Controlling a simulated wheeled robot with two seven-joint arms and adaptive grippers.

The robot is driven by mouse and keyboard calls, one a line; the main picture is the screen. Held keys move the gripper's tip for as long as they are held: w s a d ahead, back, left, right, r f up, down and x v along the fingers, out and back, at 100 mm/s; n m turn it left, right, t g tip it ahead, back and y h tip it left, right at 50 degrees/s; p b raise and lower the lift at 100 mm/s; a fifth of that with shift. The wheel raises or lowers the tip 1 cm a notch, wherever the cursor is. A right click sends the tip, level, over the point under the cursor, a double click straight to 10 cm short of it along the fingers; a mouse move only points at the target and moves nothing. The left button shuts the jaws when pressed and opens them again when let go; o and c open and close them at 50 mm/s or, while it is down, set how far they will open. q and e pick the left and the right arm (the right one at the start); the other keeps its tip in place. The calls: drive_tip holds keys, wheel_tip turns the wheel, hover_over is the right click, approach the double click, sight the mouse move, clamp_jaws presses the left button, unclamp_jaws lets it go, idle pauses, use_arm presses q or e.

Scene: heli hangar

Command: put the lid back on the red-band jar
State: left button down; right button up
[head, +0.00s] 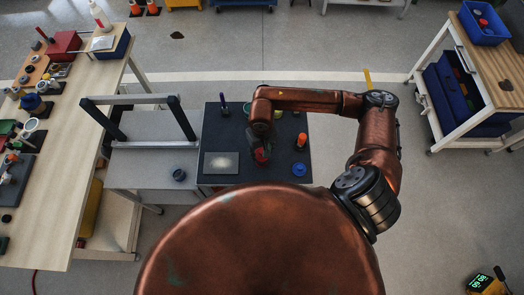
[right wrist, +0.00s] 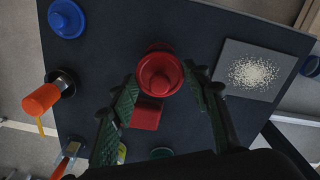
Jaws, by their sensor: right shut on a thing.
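My right gripper (head: 262,147) reaches down over the dark mat (head: 236,119). In the right wrist view, its two fingers (right wrist: 160,88) are closed on a round red lid with a knob (right wrist: 160,76). A darker red edge shows just behind the lid; I cannot tell whether it is the red-band jar or whether the lid touches it. A red block-like shape (right wrist: 147,114) shows below the lid between the fingers. In the head view the gripper hides most of this spot, and only some red (head: 262,156) shows. My left gripper is not in view.
On the mat are a blue lid (head: 299,170), an orange-handled item (head: 301,140) and a grey plate with pale grains (head: 221,163). A dark round item (head: 179,175) stands on the grey surface to the left. A cluttered wooden bench (head: 75,125) lies further left.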

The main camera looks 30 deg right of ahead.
drive_tip(key=o, duration=0.9)
drive_tip(key=shift+o, duration=0.7)
drive_tip(key=o, duration=0.4)
drive_tip(key=shift+c, duration=0.2)
drive_tip(key=shift+r+p, duration=1.1)
drive_tip(key=shift+r, duration=2.4)
drive_tip(key=shift+c, duration=0.5)
clamp_jaws()
